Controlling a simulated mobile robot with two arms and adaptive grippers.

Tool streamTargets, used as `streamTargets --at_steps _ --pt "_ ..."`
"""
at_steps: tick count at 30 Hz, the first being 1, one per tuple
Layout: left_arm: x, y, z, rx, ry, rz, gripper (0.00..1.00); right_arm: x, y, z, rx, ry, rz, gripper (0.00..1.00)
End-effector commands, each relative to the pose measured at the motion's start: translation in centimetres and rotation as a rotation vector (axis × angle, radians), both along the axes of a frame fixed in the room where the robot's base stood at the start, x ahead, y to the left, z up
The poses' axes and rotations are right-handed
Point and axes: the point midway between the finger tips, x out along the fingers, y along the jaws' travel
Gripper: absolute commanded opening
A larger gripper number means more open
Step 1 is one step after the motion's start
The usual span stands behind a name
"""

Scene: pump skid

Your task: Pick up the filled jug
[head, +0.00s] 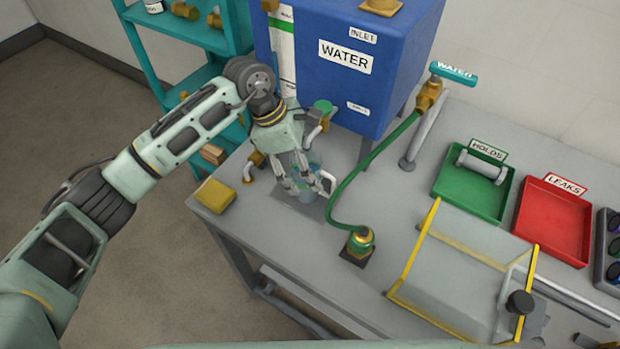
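A small translucent blue-grey jug (307,196) stands on a grey plate on the bench, below the front of the blue water tank. My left gripper (306,187) reaches down over it from above, with its fingers around or just in front of the jug. The fingers and the tank's fittings hide much of the jug, so its fill level is unclear. I cannot tell whether the fingers touch or grip it. My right gripper is not in view.
The blue WATER tank (345,85) stands close behind. A green hose (375,160) curves down to a brass fitting (360,242) right of the jug. A yellow block (215,195) lies at left. Right are a clear cover (460,275), green tray (450,185) and red tray (553,222).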

Motion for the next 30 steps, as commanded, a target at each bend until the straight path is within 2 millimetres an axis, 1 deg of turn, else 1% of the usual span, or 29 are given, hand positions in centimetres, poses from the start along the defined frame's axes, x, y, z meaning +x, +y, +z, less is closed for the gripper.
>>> streamTargets --at_steps 1,2,15,18,26,30 --pt "0.0 0.0 0.0 0.000 0.000 0.000 0.60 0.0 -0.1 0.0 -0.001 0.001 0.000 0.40" --pt "0.0 0.0 0.0 0.000 0.000 0.000 0.57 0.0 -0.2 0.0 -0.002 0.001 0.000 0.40" --pt "0.0 0.0 0.1 0.000 0.000 0.000 0.19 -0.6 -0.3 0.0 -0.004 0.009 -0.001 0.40" --pt "0.0 0.0 0.1 -0.001 -0.001 0.000 0.11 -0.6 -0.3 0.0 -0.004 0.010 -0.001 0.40" --pt "0.1 0.0 0.4 -0.002 -0.002 0.000 0.11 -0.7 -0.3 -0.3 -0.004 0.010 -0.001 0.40" --pt "0.1 0.0 1.5 -0.002 -0.006 -0.001 0.11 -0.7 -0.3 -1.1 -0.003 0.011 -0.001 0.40"
